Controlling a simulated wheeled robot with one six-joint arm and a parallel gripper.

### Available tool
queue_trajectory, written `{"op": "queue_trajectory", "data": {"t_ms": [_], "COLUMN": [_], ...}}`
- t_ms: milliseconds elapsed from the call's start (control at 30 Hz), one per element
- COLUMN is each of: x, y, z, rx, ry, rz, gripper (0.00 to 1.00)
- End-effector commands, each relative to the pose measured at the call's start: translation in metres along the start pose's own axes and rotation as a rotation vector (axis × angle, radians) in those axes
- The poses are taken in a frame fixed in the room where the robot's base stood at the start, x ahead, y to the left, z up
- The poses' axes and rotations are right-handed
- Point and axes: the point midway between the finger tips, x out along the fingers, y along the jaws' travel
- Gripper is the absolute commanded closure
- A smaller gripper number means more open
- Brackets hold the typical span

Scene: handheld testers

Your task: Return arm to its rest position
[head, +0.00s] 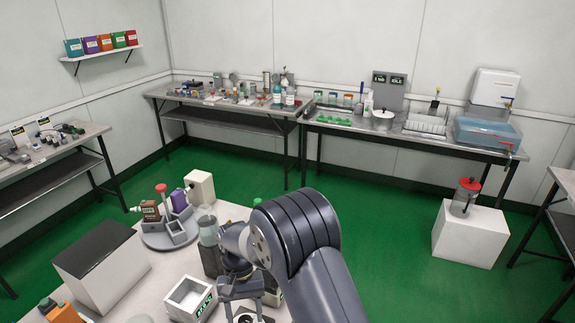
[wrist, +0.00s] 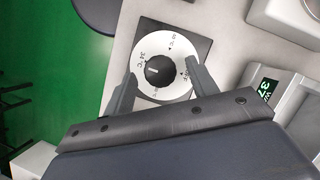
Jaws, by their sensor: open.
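My gripper (wrist: 160,68) is open in the wrist view, with one finger on each side of a round white dial (wrist: 147,91) with a black knob (wrist: 160,71). No object is held between the fingers; whether they touch the dial cannot be told. The dial sits on a dark square base (wrist: 200,47) and carries printed temperature marks. In the head view my arm reaches over the near bench (head: 150,285), and its wrist points down there. The fingertips are hard to make out in that view.
Near my arm stand an open white box (head: 190,297) with a display, a grey carousel (head: 168,236) with bottles, a black-topped box (head: 100,262) and a cream box (head: 200,187). Back benches hold glassware and a blue water bath (head: 487,134).

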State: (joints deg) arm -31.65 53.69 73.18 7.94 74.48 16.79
Motion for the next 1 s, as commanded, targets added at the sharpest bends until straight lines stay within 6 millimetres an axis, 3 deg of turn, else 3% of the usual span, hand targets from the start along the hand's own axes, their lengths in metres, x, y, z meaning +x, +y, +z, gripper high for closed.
{"op": "queue_trajectory", "data": {"t_ms": [1000], "x": [0.0017], "y": [0.0095], "z": [0.0083], "rx": [1.221], "ry": [-0.001], "rz": [-0.504], "gripper": [0.45]}}
